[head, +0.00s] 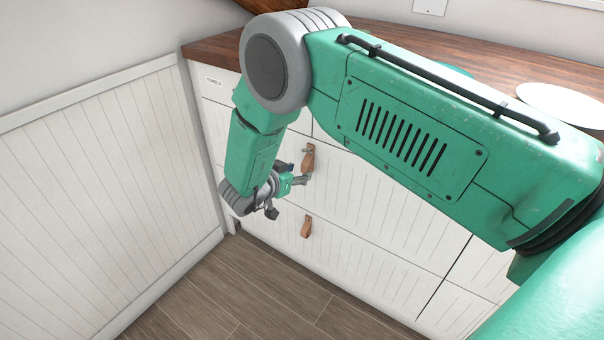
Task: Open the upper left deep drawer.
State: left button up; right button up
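The white cabinet front has an upper left deep drawer (345,180) with a brown leather pull (309,157). The drawer looks closed, its face level with the fronts around it. My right gripper (301,180) is just below and left of this pull, close to the drawer face. Its fingers are small and partly overlapped by its own parts, so I cannot tell whether they are open or shut. I cannot tell whether it touches the pull. My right arm hides much of the upper cabinet. My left gripper is not in view.
A lower drawer with another leather pull (306,227) is beneath. A white panelled wall (100,190) stands close on the left. A white plate (560,100) lies on the worktop. The wooden floor (240,290) in front is clear.

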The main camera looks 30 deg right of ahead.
aim_at(304, 169)
jog(key=x, duration=0.4)
jog(key=shift+s+d+f, duration=0.1)
jog(key=shift+s+d, duration=0.05)
jog(key=shift+a+r+b, duration=0.3)
jog(key=shift+a+r, duration=0.05)
jog(key=shift+a, duration=0.4)
jog(key=shift+d, duration=0.3)
grip_shut()
jog(key=shift+d+f, duration=0.1)
jog(key=shift+d, duration=0.2)
jog(key=shift+a, duration=0.1)
